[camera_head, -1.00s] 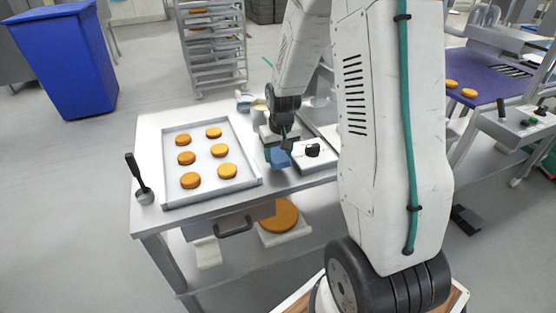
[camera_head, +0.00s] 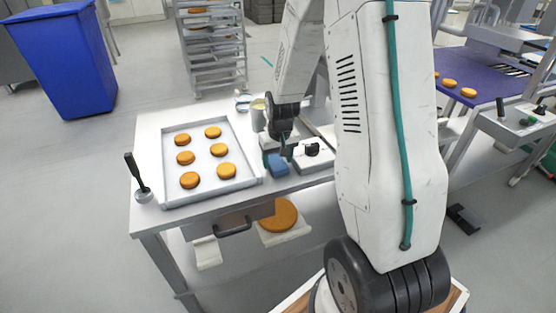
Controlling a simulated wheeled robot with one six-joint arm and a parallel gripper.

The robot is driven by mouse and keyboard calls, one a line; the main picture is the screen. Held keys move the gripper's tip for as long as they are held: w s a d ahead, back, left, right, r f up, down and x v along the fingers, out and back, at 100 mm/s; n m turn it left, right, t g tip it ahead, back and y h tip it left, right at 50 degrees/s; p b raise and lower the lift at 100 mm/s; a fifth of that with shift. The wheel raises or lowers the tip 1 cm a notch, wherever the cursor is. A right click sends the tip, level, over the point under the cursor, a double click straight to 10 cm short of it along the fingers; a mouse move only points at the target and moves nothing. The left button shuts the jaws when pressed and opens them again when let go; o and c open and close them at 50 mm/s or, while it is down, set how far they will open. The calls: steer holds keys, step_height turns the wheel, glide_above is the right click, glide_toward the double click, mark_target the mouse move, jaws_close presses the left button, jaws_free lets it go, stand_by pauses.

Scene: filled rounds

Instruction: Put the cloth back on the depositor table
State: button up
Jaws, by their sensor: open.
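A small blue cloth (camera_head: 278,165) lies on the light metal table (camera_head: 160,122), between the tray and a white box with a black knob. My gripper (camera_head: 281,151) is just above and behind the cloth, pointing down. It is open. The fingers are small and partly dark here, and I cannot tell whether they touch the cloth.
A tray (camera_head: 252,182) with several orange-brown rounds stands on the left of the table. The white box (camera_head: 317,155) is close on the right of the cloth. A can (camera_head: 258,114) stands behind. A black-handled tool (camera_head: 139,178) stands at the left front corner.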

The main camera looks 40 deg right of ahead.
mark_target(279, 166)
steer(key=s+a+r, duration=0.3)
steer(key=r, duration=0.5)
steer(key=s+a+r, duration=0.2)
steer(key=r, duration=0.7)
steer(key=s+a+r+n, duration=0.1)
steer(key=s+a+r, duration=0.1)
steer(key=s, duration=0.5)
steer(key=s+a+r+n, duration=0.1)
steer(key=s+a+r, duration=0.2)
steer(key=s+a, duration=0.2)
steer(key=s+a+r+n, duration=0.1)
steer(key=s+a+r, duration=0.2)
steer(key=s, duration=0.6)
steer(key=shift+s+a+g, duration=0.3)
steer(key=shift+a, duration=0.4)
steer(key=shift+r, duration=0.1)
